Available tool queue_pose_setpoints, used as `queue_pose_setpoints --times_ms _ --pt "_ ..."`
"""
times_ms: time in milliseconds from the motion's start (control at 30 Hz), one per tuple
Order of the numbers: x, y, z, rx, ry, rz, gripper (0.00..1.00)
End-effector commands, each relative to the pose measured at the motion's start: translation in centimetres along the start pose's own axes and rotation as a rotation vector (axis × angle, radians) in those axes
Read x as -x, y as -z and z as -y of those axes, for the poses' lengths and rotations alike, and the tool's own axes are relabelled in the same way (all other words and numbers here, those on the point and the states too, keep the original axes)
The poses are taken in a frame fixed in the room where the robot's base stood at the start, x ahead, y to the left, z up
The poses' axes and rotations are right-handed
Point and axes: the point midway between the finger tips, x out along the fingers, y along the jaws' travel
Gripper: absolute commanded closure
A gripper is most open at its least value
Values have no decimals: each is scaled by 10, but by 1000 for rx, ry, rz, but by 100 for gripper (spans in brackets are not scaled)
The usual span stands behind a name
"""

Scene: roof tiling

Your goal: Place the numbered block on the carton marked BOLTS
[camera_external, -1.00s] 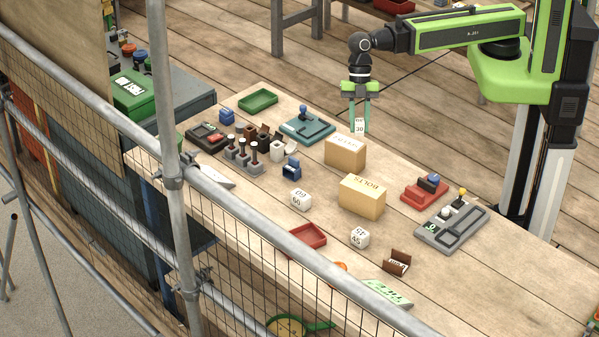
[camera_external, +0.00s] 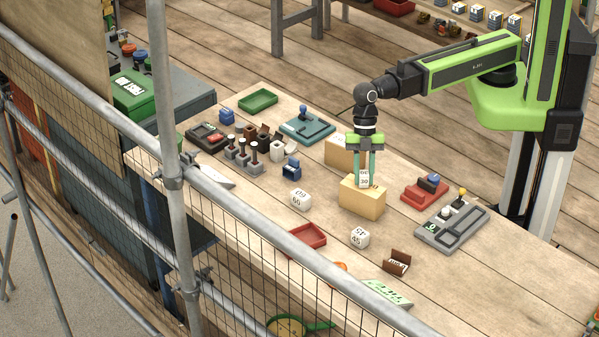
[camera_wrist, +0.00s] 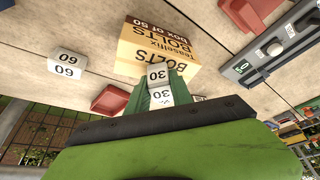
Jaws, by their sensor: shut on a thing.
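My gripper (camera_external: 364,182) is shut on the white numbered block (camera_external: 364,177), pointing down over the carton marked BOLTS (camera_external: 361,206). The block shows 30 in the wrist view (camera_wrist: 158,76), held between the green fingers. The tan carton also shows in the wrist view (camera_wrist: 150,48), its BOLTS lettering upside down there. In the external view the block's lower end overlaps the carton's top. I cannot tell whether it touches the carton or hangs just above it.
A second tan carton (camera_external: 338,151) stands just behind. A block marked 60 (camera_external: 300,199), a block marked 45 (camera_external: 360,238) and a red tray (camera_external: 306,236) lie nearer the front. A red device (camera_external: 424,191) and a grey switch panel (camera_external: 450,222) are to the right.

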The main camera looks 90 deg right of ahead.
Motion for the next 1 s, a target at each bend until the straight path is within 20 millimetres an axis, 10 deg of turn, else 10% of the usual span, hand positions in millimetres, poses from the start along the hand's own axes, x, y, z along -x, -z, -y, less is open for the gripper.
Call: queue_pose_setpoints --times_ms 333,367,500,1000 --pt "-4 -2 0 0 0 0 100" --pt "-3 -2 0 0 0 0 71" --pt "-2 -1 0 0 0 0 52" --pt "14 2 0 0 0 0 52"
